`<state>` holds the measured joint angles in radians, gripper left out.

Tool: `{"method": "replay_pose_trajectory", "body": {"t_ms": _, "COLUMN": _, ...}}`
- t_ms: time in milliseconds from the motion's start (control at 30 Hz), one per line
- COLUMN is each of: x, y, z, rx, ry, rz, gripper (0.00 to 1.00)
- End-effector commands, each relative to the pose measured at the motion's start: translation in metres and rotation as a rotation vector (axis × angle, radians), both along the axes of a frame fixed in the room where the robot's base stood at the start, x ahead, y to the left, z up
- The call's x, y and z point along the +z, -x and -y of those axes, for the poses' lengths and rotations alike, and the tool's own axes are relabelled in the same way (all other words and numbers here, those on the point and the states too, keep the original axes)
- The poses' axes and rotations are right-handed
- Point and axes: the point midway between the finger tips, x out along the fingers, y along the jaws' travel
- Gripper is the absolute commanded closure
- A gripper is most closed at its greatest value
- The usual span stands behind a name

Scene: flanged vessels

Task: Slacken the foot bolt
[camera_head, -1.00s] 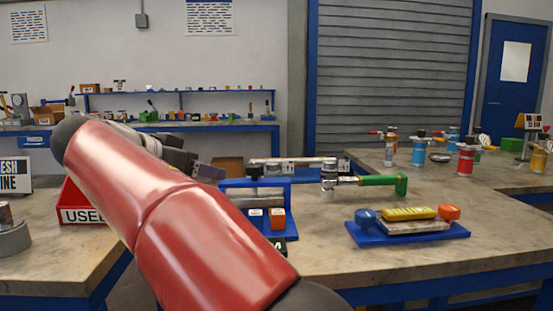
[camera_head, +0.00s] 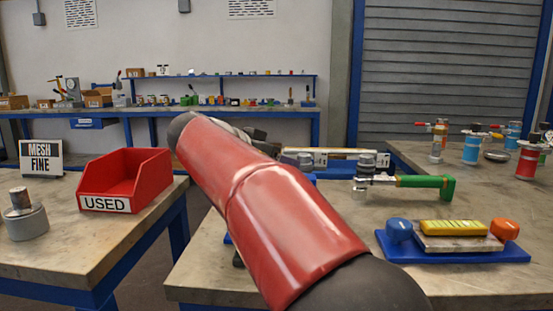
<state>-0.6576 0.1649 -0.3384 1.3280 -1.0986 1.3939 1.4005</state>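A small metal vessel (camera_head: 367,162) stands upright on the middle bench. A green-handled tool (camera_head: 425,183) reaches from the right to this vessel; I cannot tell whether it touches it. I cannot make out a foot bolt at this size. My gripper (camera_head: 262,143) shows only as a bit of grey and dark wrist end behind my red arm link, left of the vessel. Its fingers are hidden, so I cannot see whether it is open or holds anything.
A blue tray (camera_head: 385,250) with blue and orange knobs and a yellow block sits at the right front. A red bin marked USED (camera_head: 124,180), a MESH FINE sign (camera_head: 41,157) and a grey flanged vessel (camera_head: 24,217) stand on the left bench. Several coloured vessels stand at the far right.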

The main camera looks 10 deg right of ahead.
Motion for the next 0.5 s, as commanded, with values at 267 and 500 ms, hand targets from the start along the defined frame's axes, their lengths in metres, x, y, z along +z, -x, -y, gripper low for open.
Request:
{"method": "replay_pose_trajectory", "body": {"t_ms": 267, "x": -0.001, "y": -0.0008, "z": 0.0007, "rx": 0.001, "ry": 0.0, "rz": 0.0, "gripper": 0.43}}
{"method": "replay_pose_trajectory", "body": {"t_ms": 500, "x": -0.0008, "y": -0.0008, "z": 0.0005, "rx": 0.001, "ry": 0.0, "rz": 0.0, "gripper": 0.74}}
